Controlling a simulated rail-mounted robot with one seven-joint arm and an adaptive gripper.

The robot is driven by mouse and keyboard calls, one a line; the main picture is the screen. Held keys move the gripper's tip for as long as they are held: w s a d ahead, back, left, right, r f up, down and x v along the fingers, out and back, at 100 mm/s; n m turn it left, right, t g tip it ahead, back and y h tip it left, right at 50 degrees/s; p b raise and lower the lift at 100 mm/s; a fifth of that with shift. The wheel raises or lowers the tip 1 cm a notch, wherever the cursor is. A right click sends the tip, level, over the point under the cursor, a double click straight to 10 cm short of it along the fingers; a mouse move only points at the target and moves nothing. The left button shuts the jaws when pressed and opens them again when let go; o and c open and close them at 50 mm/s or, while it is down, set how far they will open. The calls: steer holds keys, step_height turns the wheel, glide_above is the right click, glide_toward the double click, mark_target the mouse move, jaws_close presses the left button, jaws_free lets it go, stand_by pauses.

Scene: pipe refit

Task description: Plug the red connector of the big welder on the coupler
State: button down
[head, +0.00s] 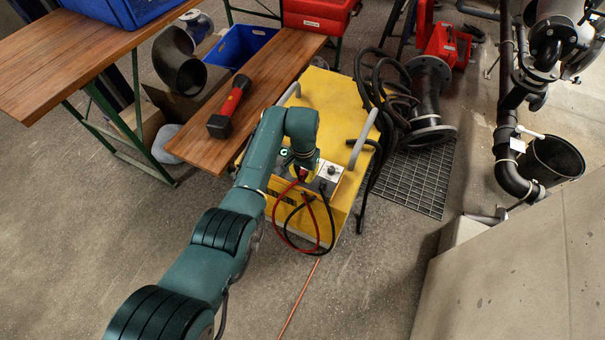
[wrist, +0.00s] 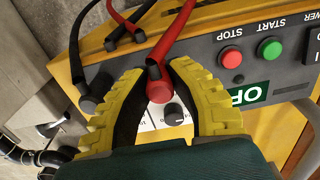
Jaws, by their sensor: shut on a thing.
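The big yellow welder (head: 325,97) stands on the floor in the middle of the head view, with a grey control panel on its near side. My gripper (head: 303,173) is at that panel. In the wrist view my gripper (wrist: 155,100) has its yellow-backed fingers closed around the red connector (wrist: 158,88) at the end of a red cable (wrist: 176,34). Whether the connector touches the panel is not clear. A black connector (wrist: 90,104) is just left of the fingers. I cannot pick out the coupler with certainty among the black pipes (head: 509,120) at the right.
The panel has a red stop button (wrist: 230,58) and a green start button (wrist: 270,48). Looped red and black cables hang before the welder. A wooden bench (head: 262,88) with a red-and-black tool (head: 228,108) is left of it. A concrete block (head: 525,265) stands front right.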

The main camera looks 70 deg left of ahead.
mark_target(303, 171)
steer(key=shift+r+p, duration=1.25)
steer(key=shift+r, duration=0.1)
step_height(303, 171, up, 2)
steer(key=shift+r+p, duration=0.15)
steer(key=shift+p, duration=1)
